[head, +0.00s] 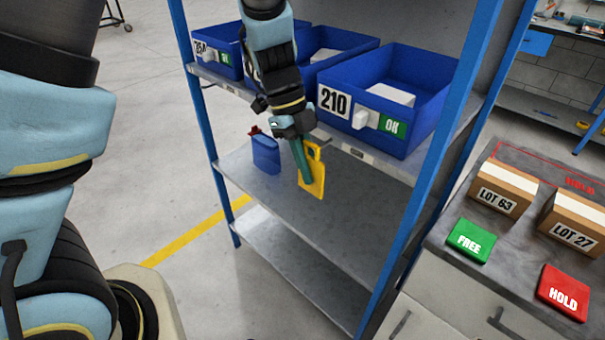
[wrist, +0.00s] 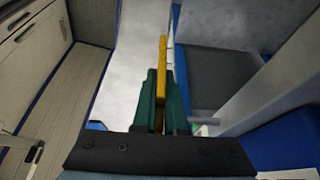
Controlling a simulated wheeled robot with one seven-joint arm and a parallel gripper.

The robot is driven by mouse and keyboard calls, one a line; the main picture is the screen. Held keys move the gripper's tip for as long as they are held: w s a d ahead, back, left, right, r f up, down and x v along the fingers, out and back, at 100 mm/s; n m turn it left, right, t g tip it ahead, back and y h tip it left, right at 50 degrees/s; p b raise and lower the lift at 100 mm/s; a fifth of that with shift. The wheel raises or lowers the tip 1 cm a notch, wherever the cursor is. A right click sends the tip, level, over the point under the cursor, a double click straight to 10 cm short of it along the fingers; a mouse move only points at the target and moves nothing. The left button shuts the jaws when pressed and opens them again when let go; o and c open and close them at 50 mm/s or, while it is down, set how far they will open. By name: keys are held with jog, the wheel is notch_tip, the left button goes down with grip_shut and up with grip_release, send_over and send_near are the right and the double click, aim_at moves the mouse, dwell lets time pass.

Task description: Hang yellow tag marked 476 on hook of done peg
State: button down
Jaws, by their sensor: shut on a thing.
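The yellow tag (head: 317,178) is held in my gripper (head: 303,165), in front of the blue rack and below the bin marked 210. In the wrist view the tag (wrist: 162,62) shows edge-on between the two green fingers of my gripper (wrist: 160,98), which is shut on it. Its number cannot be read in either view. I cannot make out a done peg or its hook for certain. A short grey rod (wrist: 205,117) shows right of the fingers in the wrist view, apart from the tag.
Blue bins stand on the rack's upper shelf, including the bin marked 210 (head: 420,92). A blue item with a red top (head: 266,155) is left of my gripper. The middle shelf (head: 290,215) is mostly bare. A grey bench (head: 430,250) with boxes is at right.

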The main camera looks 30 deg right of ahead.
jog(key=shift+w+d+f+b, duration=0.15)
jog(key=shift+d+b, duration=0.15)
jog(key=shift+d, duration=0.2)
jog(key=shift+w+d+b, duration=0.1)
jog(key=shift+d+b, duration=0.15)
jog(key=shift+d, duration=0.25)
jog(key=shift+d+p, duration=0.15)
jog(key=shift+p, duration=0.35)
jog(key=shift+w+d+f+p, duration=0.15)
jog(key=shift+d+f+p, duration=0.2)
jog(key=shift+p, duration=0.35)
jog(key=shift+d, duration=0.1)
jog(key=c, duration=0.9)
grip_release()
jog(key=v, duration=1)
jog(key=shift+r+b, duration=0.4)
jog(key=shift+w, duration=0.15)
